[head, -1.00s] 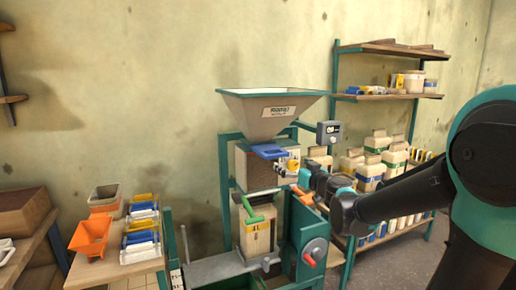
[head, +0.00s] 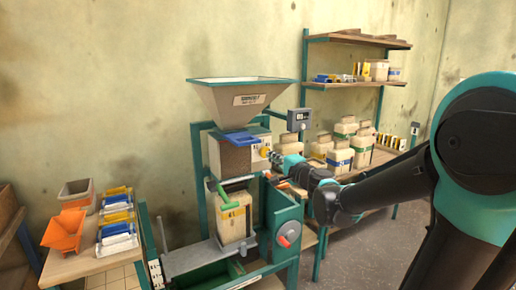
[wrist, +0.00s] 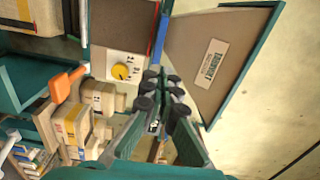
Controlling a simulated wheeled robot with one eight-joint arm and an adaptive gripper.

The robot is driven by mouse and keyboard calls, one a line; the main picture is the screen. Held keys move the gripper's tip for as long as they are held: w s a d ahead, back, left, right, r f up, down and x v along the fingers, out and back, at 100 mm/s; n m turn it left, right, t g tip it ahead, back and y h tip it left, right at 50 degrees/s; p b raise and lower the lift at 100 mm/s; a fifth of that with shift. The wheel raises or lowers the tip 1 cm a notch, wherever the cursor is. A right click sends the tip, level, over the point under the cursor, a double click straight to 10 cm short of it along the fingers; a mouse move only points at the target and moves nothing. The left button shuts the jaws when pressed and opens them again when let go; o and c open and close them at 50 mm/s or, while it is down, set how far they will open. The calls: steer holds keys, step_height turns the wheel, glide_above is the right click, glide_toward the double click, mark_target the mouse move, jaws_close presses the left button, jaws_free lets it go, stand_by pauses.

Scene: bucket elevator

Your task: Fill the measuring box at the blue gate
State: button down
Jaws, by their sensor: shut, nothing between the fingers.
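The blue gate (head: 240,138) sits under the hopper (head: 240,100), and shows edge-on as a blue strip in the wrist view (wrist: 159,42). Below it is a box-shaped housing (head: 226,159) with a brown front and a pale side bearing a yellow dial (head: 265,151). The dial also shows in the wrist view (wrist: 120,71). A green handle (head: 222,194) is lower, by a cream labelled bag (head: 235,215). My gripper (wrist: 163,92) is shut and empty. In the head view it is just right of the housing. Contact with anything cannot be told.
An orange lever (wrist: 65,83) is near my gripper. A grey display (head: 299,119) stands right of the hopper. A grey crank wheel with a red knob (head: 288,234) is below. Shelves with containers (head: 355,84) are behind right. An orange scoop (head: 64,232) lies on the left table.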

mark_target(250, 143)
steer(key=x, duration=1.4)
steer(key=shift+x, duration=2.8)
